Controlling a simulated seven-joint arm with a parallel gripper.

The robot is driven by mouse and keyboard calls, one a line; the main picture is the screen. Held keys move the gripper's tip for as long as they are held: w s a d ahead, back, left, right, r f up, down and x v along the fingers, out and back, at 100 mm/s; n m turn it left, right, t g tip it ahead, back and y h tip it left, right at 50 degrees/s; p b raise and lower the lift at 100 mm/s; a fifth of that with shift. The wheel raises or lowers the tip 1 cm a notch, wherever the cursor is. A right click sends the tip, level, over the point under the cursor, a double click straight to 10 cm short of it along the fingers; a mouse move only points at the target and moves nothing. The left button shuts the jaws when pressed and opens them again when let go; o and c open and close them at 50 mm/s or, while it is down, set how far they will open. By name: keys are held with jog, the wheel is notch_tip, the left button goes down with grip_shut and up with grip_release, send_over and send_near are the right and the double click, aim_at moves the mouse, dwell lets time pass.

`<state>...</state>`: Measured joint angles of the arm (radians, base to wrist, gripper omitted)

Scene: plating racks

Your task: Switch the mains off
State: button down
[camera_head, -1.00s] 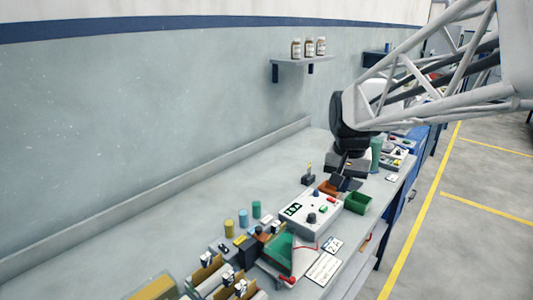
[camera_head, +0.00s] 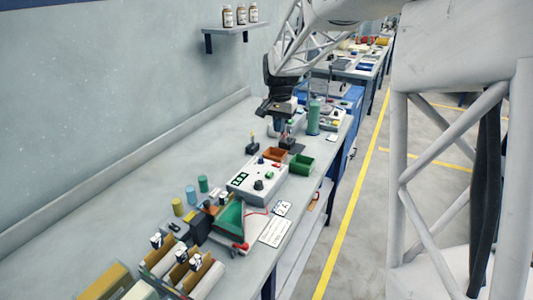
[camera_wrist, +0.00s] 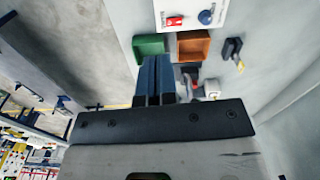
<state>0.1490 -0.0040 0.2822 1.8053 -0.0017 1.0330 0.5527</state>
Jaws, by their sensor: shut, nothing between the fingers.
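A white control box (camera_head: 252,184) stands on the bench with a display, a dark knob, a blue knob and a red switch (camera_head: 276,165) at its far end. The wrist view shows the red switch (camera_wrist: 175,20) beside the blue knob (camera_wrist: 206,17) at the top. The lettering beside the switch is too small to read, and I cannot tell its position. My gripper (camera_head: 284,132) is shut and empty, pointing down beyond the box and apart from it. Its blue-grey fingers (camera_wrist: 156,60) are together in the wrist view, with the switch beyond their tips.
An orange tray (camera_head: 269,154) and a green tray (camera_head: 294,168) lie between my gripper and the box. A small dark stand (camera_head: 252,148) is to the left, a green cylinder (camera_head: 313,117) to the right. Several cylinders and racks fill the near bench. The bench along the wall is clear.

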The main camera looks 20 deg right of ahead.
jog(key=m, duration=0.1)
send_over(279, 164)
notch_tip(279, 164, down, 2)
jog(key=shift+s+a+f, duration=0.1)
jog(key=shift+a+f, duration=0.05)
jog(key=shift+f, duration=0.1)
notch_tip(279, 164, down, 14)
jog(key=shift+f, duration=0.1)
dwell(0.9)
